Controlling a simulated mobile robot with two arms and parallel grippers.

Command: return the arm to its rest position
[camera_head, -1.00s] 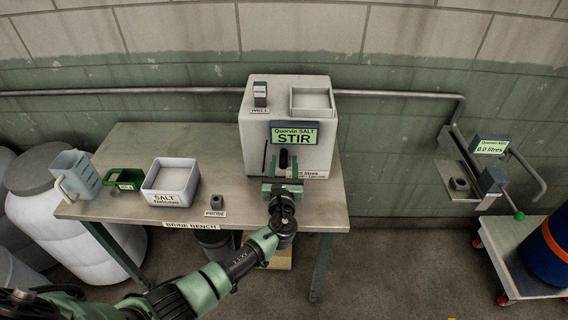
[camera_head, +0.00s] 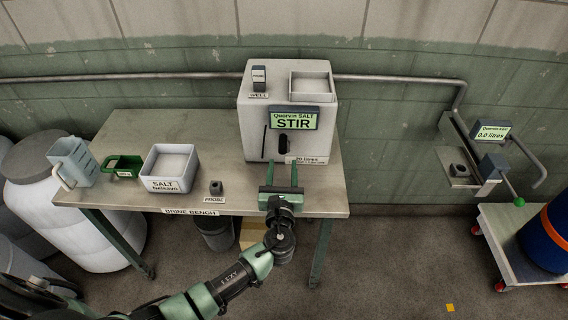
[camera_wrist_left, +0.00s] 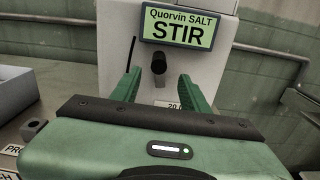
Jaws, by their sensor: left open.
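My left gripper (camera_head: 283,176) is open and empty in front of the white salt machine, over the front edge of the bench (camera_head: 130,135). Its two green fingers point at the machine and stand apart from it, as far as I can tell. In the left wrist view the open fingers (camera_wrist_left: 160,88) frame a dark knob (camera_wrist_left: 159,66) on the machine's front. The machine (camera_head: 253,144) has a display (camera_head: 293,119) reading "Quorvin SALT STIR". My right gripper is not in view.
On the bench are a white salt tub (camera_head: 168,181), a green scoop (camera_head: 124,167), a grey jug (camera_head: 75,160) and a small dark probe holder (camera_head: 216,188). At right are a wall shelf (camera_head: 459,174) and a cart (camera_head: 503,240) with a blue drum (camera_head: 549,245).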

